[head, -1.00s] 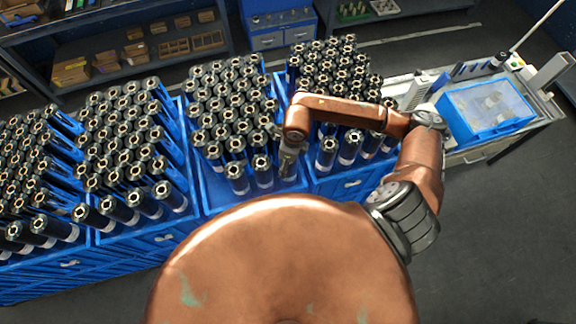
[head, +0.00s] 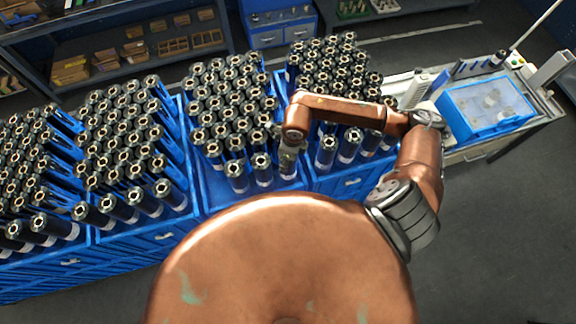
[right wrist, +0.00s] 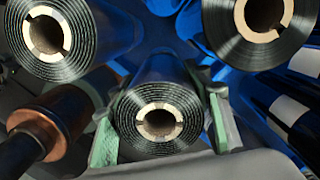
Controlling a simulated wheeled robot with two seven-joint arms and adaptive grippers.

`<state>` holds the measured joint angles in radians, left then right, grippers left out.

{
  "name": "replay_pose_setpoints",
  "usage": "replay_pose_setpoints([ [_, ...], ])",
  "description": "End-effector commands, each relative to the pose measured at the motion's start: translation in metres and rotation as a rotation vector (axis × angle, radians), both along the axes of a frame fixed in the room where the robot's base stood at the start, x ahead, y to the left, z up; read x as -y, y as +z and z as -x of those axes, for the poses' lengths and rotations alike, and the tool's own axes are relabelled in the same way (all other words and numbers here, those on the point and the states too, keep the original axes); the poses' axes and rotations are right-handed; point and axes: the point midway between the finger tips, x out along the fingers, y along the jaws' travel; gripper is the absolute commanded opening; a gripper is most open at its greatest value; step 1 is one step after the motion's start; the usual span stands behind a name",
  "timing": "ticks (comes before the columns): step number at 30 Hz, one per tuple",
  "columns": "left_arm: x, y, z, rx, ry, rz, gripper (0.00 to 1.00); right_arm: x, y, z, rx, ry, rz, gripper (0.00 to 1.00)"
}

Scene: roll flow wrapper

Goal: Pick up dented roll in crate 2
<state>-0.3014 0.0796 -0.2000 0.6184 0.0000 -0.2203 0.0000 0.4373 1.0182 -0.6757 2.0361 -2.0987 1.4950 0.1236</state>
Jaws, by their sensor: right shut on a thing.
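My right gripper (head: 288,163) reaches down at the front right corner of a blue crate (head: 240,195) in the middle of the head view. In the right wrist view, its two green-padded fingers (right wrist: 162,128) stand on either side of a dark film roll (right wrist: 129,124) with a pale hollow core, and are shut on it. The roll stands end-up, with neighbouring rolls behind it. I cannot make out a dent on it, nor any crate number. My left gripper is not in view.
Blue crates with upright rolls (head: 130,140) stand side by side to the left, and another (head: 352,182) to the right. Two rolls (right wrist: 82,62) (right wrist: 228,42) stand close behind the held one. A side table (head: 475,150) carries a lidded blue box (head: 487,128).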

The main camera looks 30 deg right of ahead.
Motion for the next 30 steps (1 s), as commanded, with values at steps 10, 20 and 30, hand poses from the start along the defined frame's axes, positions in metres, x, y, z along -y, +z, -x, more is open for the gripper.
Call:
replay_pose_setpoints([
  [10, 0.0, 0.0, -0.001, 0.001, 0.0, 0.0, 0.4, 0.0, 0.0, 0.0, 0.0, 0.0, 0.0, 0.0],
  [20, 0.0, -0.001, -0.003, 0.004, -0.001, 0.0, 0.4, 0.0, 0.004, -0.001, 0.003, 0.001, -0.001, 0.0],
  [30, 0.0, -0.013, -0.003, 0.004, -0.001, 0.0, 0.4, 0.0, 0.039, -0.003, 0.008, 0.001, 0.0, 0.0],
])
